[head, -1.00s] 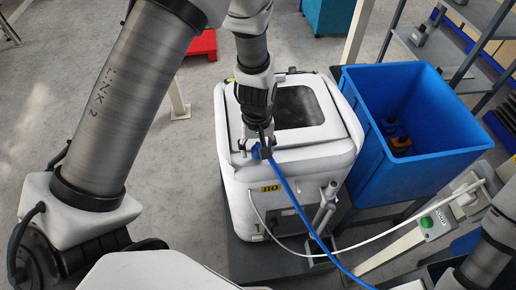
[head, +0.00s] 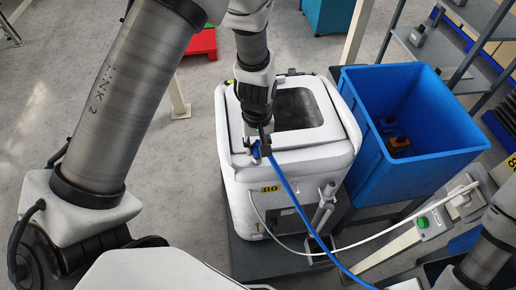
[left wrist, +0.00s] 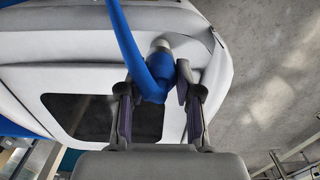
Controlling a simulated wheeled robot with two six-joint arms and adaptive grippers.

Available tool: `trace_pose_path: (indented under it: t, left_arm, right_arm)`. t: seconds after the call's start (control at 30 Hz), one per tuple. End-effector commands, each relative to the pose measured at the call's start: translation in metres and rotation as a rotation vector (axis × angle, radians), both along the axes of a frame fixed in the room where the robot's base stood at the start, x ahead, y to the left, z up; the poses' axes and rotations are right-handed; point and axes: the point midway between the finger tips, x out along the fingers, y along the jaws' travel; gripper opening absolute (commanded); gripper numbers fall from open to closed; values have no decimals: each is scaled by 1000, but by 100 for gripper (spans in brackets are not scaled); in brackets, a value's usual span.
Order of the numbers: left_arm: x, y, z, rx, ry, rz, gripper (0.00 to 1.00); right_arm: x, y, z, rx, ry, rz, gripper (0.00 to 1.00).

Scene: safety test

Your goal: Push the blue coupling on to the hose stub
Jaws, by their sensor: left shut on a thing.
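The blue coupling (left wrist: 158,78) sits between the fingertips of my left gripper (left wrist: 155,92), which is shut on it. The blue hose (left wrist: 126,40) bends away from the coupling. The pale grey hose stub (left wrist: 160,44) sticks out of the white machine, in line with the coupling's far end. They look touching, but I cannot tell how far the coupling is on. In the head view my left gripper (head: 254,145) is at the machine's front upper edge, with the blue hose (head: 288,188) running down to the lower right. My right gripper is out of view.
The white machine (head: 310,165) has a dark window on top and stands on a dark grey base. A blue bin (head: 435,165) holding an orange and black item stands to its right. A thin white cable (head: 350,248) loops in front. Grey floor is open at left.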

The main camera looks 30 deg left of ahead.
Motion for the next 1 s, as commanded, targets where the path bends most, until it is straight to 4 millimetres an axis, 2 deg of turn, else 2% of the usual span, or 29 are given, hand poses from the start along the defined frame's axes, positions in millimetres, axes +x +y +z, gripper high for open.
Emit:
trace_pose_path:
  t: [1.0]
  left_arm:
    - [0,0,42,0,0,0,0]
  right_arm:
    - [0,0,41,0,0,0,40]
